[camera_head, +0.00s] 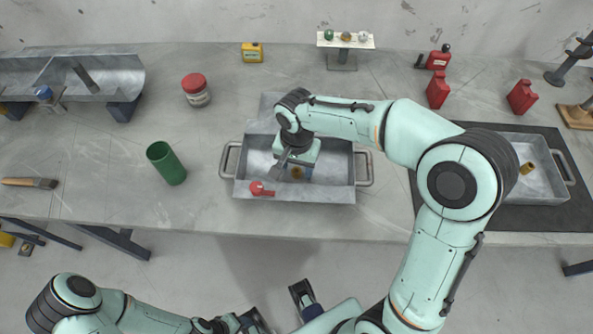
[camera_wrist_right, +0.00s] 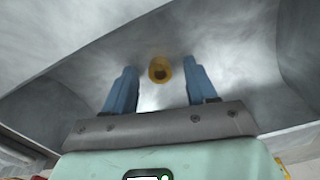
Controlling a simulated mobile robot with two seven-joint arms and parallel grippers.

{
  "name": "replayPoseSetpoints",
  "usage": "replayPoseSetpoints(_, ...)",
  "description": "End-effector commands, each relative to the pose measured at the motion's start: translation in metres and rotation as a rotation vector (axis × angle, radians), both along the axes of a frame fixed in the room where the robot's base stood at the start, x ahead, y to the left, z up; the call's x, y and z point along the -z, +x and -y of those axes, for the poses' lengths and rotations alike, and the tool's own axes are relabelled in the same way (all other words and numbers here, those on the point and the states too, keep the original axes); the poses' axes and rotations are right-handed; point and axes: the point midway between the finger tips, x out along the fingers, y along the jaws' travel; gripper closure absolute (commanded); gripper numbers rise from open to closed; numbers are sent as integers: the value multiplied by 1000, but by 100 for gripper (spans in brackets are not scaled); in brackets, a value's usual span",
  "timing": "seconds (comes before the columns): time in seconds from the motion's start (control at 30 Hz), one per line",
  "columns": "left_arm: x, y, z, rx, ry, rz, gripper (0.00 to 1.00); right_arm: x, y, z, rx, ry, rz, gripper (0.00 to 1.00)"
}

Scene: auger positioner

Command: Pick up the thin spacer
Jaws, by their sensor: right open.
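A small brass ring (camera_head: 297,173), which looks like the spacer, lies in the metal tray with two side handles (camera_head: 245,190) at the table's middle. My right gripper (camera_head: 294,170) points down into this tray, over the ring. In the right wrist view, the ring (camera_wrist_right: 160,69) sits between and beyond the two blue fingertips (camera_wrist_right: 160,78). The right gripper is open, with a gap on each side of the ring. The ring's thickness is hard to judge. My left gripper (camera_head: 252,320) is low at the bottom edge, away from the table, and its jaw state is unclear.
A red object (camera_head: 260,189) lies at the tray's front edge. Another handled tray (camera_head: 540,148) at the right holds a brass piece (camera_head: 527,168). A green cup (camera_head: 167,163) and a red-lidded jar (camera_head: 196,90) stand left. Tray walls surround my right gripper.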

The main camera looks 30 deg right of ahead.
Motion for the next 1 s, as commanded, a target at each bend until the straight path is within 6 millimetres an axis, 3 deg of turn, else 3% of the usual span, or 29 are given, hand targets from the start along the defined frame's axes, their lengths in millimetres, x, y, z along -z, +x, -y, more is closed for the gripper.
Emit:
replayPoseSetpoints(0.07,0,0,0,0,0,0,46,0,0,0,0,0,0,43)
replayPoseSetpoints(0.23,0,0,0,0,0,0,46,0,0,0,0,0,0,99)
replayPoseSetpoints(0.67,-1,0,0,0,0,0,46,-7,1,0,0,1,2,100)
replayPoseSetpoints(0.87,-6,2,0,0,0,2,46,-34,1,-1,0,2,6,100)
replayPoseSetpoints(1.0,-12,3,0,0,0,4,46,-70,1,-1,0,1,7,100)
